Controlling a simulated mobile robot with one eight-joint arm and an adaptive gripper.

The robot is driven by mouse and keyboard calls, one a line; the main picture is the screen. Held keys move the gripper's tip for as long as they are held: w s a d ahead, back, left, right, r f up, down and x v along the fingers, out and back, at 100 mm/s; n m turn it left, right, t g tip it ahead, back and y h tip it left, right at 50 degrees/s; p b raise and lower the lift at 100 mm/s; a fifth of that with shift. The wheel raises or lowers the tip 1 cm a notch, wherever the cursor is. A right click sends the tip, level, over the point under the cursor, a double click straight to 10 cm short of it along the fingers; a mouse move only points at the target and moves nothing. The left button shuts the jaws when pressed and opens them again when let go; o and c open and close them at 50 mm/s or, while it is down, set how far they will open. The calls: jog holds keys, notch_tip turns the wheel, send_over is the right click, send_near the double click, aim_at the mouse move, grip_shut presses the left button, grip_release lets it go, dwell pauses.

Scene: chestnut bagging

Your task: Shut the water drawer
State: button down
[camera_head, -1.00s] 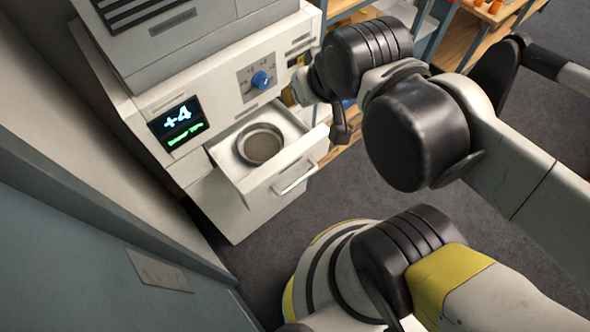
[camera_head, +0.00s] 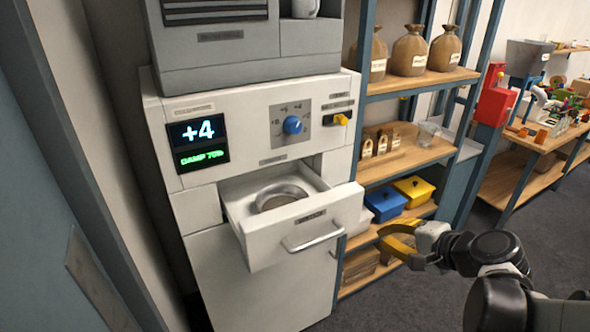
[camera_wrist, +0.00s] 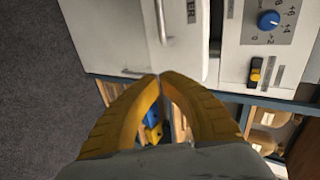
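The water drawer (camera_head: 285,243) is pulled out of the white machine, with a round metal pan (camera_head: 282,196) inside it. Its bar handle (camera_head: 315,239) is on the front panel. In the wrist view the drawer front (camera_wrist: 192,40) and its handle (camera_wrist: 162,22) show at the top, beyond the fingertips. My gripper (camera_head: 381,237) has yellow fingers and is to the right of the drawer front, apart from it. In the wrist view the fingertips (camera_wrist: 159,76) meet with nothing between them.
The machine has a display (camera_head: 198,140) reading +4 and DAMP 70%, a blue knob (camera_head: 292,125) and a yellow switch (camera_head: 341,119). Shelving (camera_head: 415,165) with sacks and blue and yellow boxes stands right of the machine. Grey floor is open in front.

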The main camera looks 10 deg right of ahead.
jog(key=d+f, duration=0.1)
jog(key=f, duration=0.1)
jog(key=b, duration=0.4)
send_near(348, 222)
notch_tip(348, 222, down, 4)
jog(key=w, duration=0.3)
jog(key=shift+w+a+m+b, duration=0.3)
jog(key=shift+w+a, duration=0.65)
jog(key=shift+w, duration=0.45)
jog(key=w+a, duration=0.2)
jog(key=w, duration=0.5)
jog(key=w+a, duration=0.2)
jog(key=w, duration=0.5)
jog(key=w+a, duration=0.2)
jog(key=w, duration=0.5)
jog(key=shift+a+r+b, duration=0.1)
jog(key=shift+a+b, duration=0.3)
